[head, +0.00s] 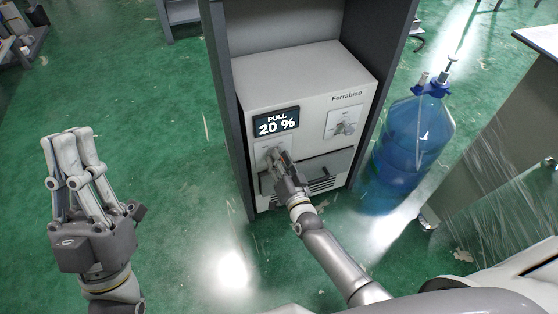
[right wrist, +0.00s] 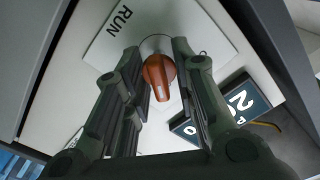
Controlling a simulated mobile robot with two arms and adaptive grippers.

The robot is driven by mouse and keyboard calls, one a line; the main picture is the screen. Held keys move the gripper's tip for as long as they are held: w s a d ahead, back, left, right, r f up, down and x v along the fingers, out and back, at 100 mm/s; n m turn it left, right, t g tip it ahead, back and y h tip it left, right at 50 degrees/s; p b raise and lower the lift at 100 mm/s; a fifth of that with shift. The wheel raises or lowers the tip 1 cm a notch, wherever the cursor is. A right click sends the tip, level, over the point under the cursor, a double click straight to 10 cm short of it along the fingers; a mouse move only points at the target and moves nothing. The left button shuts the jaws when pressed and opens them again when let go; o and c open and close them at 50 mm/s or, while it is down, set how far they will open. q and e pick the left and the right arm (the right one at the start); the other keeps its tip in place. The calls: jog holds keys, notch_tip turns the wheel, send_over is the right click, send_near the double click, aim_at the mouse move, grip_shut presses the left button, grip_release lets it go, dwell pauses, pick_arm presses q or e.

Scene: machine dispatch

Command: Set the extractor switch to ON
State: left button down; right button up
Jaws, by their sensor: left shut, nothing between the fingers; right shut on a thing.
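A light grey machine (head: 300,80) labelled Ferrabiso stands in a dark frame. Its display (head: 276,121) reads PULL 20 %. My right gripper (head: 276,156) is at the control plate below the display. In the right wrist view, its fingers (right wrist: 160,75) are on either side of an orange-red knob (right wrist: 158,72), shut on it. The plate (right wrist: 118,32) around this knob carries the word RUN; other lettering is hidden or cut off. A second plate with a grey knob (head: 346,128) is at the machine's right. My left gripper (head: 76,136) is shut and empty, over the floor at left.
A dark drawer handle (head: 325,166) and vent slots are low on the machine front. A blue water bottle (head: 415,135) with a pump stands on the right. A bench wrapped in clear film (head: 485,150) is at far right. The green floor at left is mostly clear.

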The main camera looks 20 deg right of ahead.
dwell(0.3)
jog(key=o, duration=0.7)
jog(key=s, duration=1.2)
jog(key=shift+d, duration=0.25)
